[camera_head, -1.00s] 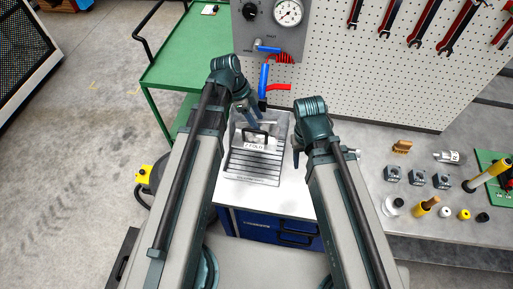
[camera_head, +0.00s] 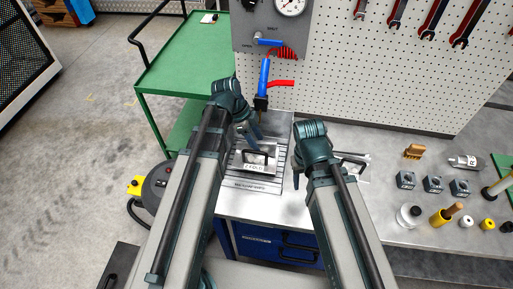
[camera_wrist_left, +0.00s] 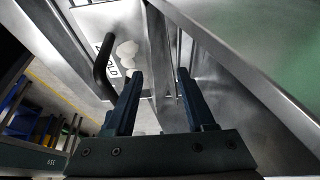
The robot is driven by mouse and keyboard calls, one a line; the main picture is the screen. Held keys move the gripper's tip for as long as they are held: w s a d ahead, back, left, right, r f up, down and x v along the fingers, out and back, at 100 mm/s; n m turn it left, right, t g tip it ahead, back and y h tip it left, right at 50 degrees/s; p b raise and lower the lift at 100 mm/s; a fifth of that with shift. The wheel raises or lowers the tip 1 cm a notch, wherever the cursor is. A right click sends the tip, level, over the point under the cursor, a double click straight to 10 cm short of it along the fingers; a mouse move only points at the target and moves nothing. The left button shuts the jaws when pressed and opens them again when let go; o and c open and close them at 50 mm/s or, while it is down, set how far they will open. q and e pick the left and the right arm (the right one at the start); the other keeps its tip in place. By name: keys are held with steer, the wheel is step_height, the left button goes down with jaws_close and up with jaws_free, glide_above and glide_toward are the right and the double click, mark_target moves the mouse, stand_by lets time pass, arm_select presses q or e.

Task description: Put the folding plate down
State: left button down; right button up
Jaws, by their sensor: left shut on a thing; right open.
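The folding plate (camera_head: 268,160) is a grey metal plate with a black handle and a white label ending in "FOLD". It appears slightly tilted over a slotted metal rack (camera_head: 250,188) on the bench; I cannot tell whether it touches the rack. My left gripper (camera_head: 257,140) is at its far side, shut on the plate. In the left wrist view the plate (camera_wrist_left: 125,20), its black handle and label show left of the fingers (camera_wrist_left: 160,78); the gripped edge is hard to make out. My right gripper (camera_head: 296,182) is open and empty, right of the rack.
Another metal plate with a black handle (camera_head: 355,163) lies right of my right arm, partly hidden. Blocks (camera_head: 432,184) and small parts stand on the right bench. A green cart (camera_head: 180,60) is at left.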

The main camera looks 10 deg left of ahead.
arm_select(q)
steer(key=shift+f+b, duration=0.85)
steer(key=shift+f, duration=0.45)
arm_select(e)
steer(key=shift+f, duration=1.35)
arm_select(q)
steer(key=shift+f, duration=0.15)
arm_select(e)
steer(key=shift+f, duration=0.1)
arm_select(q)
steer(key=shift+c, duration=1.2)
jaws_free()
